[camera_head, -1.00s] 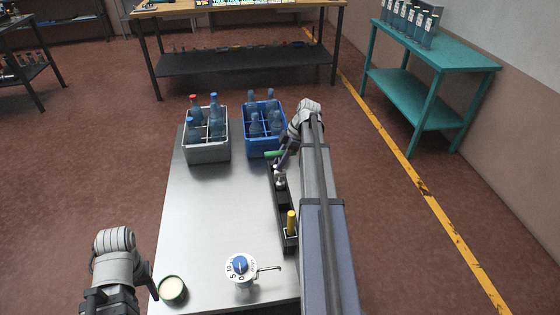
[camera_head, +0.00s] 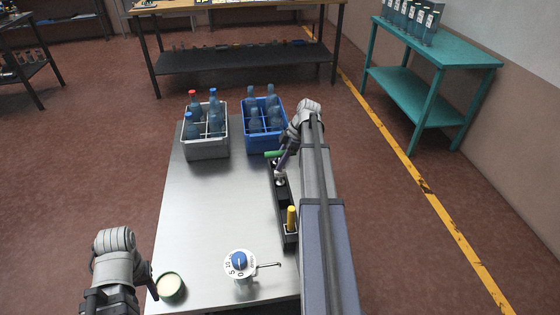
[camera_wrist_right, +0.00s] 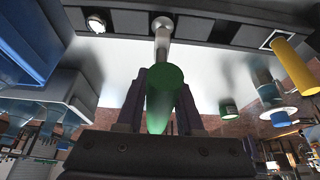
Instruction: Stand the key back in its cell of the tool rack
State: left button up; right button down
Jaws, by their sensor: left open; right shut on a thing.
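The key has a green handle (camera_wrist_right: 165,78) and a silver shaft. Its handle also shows in the head view (camera_head: 273,154). My right gripper (camera_wrist_right: 162,98) is shut on the handle, over the far end of the dark tool rack (camera_head: 284,209). In the right wrist view the key's silver end overlaps the rack (camera_wrist_right: 215,30); I cannot tell whether it is inside a cell. A yellow-handled tool (camera_head: 291,218) stands in the rack's near end. My left gripper (camera_head: 118,300) is open and empty, left of the table's near edge.
A grey crate (camera_head: 207,149) and a blue crate (camera_head: 263,145) with bottles stand at the table's far end. A white dial device (camera_head: 240,264) and a round green tin (camera_head: 171,288) stand near the front. The middle of the steel table (camera_head: 215,210) is clear.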

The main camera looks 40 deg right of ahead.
jog(key=shift+f+b, duration=0.85)
jog(key=shift+f, duration=0.1)
jog(key=shift+c, duration=2.3)
grip_release()
jog(key=shift+r, duration=0.1)
jog(key=p+v, duration=0.6)
jog(key=shift+r, duration=0.35)
jog(key=shift+s+d+r+p, duration=0.2)
jog(key=shift+d+r+p, duration=0.1)
jog(key=shift+r+p, duration=0.3)
jog(key=shift+f, duration=0.15)
